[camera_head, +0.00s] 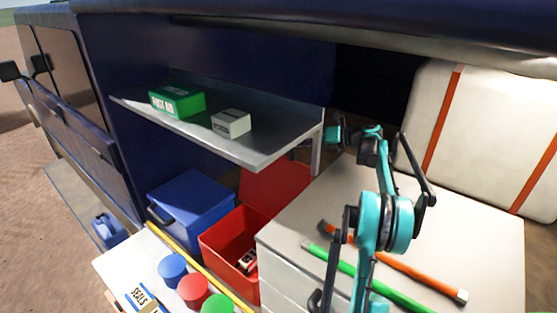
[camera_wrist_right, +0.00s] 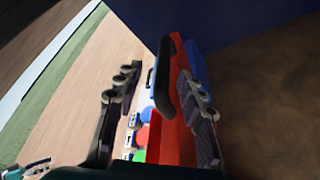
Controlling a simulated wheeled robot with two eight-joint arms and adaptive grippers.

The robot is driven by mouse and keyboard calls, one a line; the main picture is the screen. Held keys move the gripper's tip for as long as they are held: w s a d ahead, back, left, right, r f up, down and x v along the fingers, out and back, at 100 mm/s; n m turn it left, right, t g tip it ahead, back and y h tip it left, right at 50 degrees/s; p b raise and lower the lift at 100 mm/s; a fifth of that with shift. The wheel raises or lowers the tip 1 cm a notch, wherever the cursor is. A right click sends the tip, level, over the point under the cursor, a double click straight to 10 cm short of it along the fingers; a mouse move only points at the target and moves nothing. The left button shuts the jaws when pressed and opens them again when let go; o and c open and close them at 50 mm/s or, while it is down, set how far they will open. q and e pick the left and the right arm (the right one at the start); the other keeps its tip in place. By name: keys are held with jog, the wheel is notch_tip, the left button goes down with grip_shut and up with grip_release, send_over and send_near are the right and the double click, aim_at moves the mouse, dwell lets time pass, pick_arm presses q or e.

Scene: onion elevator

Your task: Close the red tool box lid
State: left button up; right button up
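The red tool box (camera_head: 217,240) stands open between the blue box and the white cabinet, with a small red and dark item inside. Its red lid (camera_head: 277,187) is raised at the back, partly behind the shelf. My left gripper is not clearly seen.
A metal shelf (camera_head: 265,148) with a green first-aid box (camera_head: 177,101) and a grey box (camera_head: 231,123) overhangs the lid. The blue box (camera_head: 190,208) stands left. Green and orange rods (camera_head: 400,268) lie on the cabinet (camera_head: 290,225). Coloured cylinders (camera_head: 193,290) stand in front.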

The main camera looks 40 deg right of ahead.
jog(key=x, duration=0.8)
jog(key=shift+s+f, duration=0.1)
jog(key=shift+f, duration=0.35)
jog(key=c, duration=0.8)
jog(key=shift+a, duration=0.15)
grip_shut()
